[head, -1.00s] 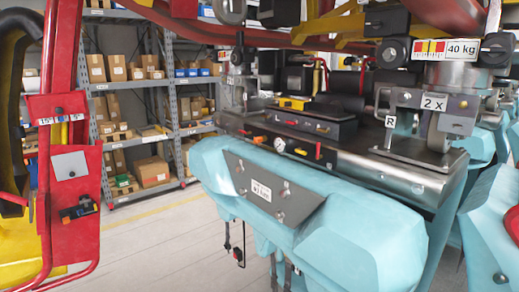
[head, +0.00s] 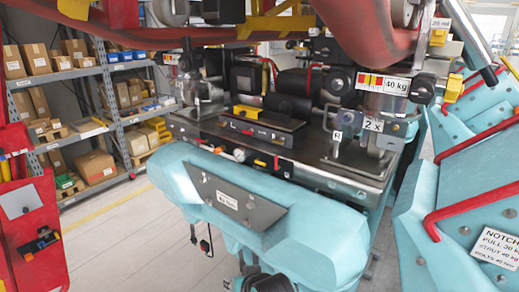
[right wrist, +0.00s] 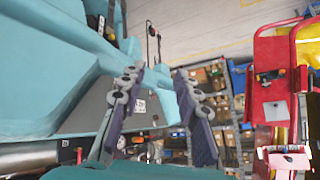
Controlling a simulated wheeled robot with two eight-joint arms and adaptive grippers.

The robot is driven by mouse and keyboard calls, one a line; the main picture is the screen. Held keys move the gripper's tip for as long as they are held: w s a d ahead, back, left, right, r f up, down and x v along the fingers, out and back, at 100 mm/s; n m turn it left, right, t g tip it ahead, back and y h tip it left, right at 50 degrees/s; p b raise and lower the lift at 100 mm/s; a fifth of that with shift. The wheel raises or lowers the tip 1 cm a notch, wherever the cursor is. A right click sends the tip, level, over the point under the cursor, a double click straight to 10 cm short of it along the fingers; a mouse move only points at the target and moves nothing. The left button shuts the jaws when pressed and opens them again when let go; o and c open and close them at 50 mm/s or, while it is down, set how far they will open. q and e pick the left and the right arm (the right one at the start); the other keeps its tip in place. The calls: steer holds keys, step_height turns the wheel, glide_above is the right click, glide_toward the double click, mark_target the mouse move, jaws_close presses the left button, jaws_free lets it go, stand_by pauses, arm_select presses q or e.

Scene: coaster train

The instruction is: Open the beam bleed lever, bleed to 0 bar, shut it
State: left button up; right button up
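The teal beam (head: 280,225) crosses the middle of the head view, with a grey labelled plate (head: 235,197) on its face. I cannot read the gauge or tell which lever is the bleed lever. In the right wrist view my right gripper (right wrist: 158,112) is open and empty, its fingers apart before the beam (right wrist: 45,75); the labelled plate (right wrist: 85,110) shows beyond. My left gripper is not in view.
Shelves with boxes (head: 65,65) stand behind at left, with a red frame (head: 25,215) in front. A teal part with red handles (head: 480,195) stands close at right. A red tube (head: 370,35) arches across the top. Pale floor (head: 130,240) is clear left of the beam.

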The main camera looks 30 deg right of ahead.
steer(key=w+d+r+m+t+h, duration=0.1)
steer(key=w+d+r+m+t, duration=0.1)
steer(key=w+d+r+m, duration=0.45)
steer(key=m+t+h, duration=0.4)
steer(key=m+h, duration=0.1)
steer(key=m, duration=0.8)
glide_toward(264, 165)
steer(key=shift+w+d+f+p, duration=0.25)
steer(key=shift+w+f+p, duration=0.1)
steer(key=shift+w, duration=0.1)
steer(key=shift+w+d+m, duration=0.15)
steer(key=shift+w+m, duration=0.1)
steer(key=x, duration=0.7)
steer(key=shift+r+p, duration=0.1)
steer(key=shift+p, duration=0.3)
steer(key=shift+c, duration=0.3)
jaws_close()
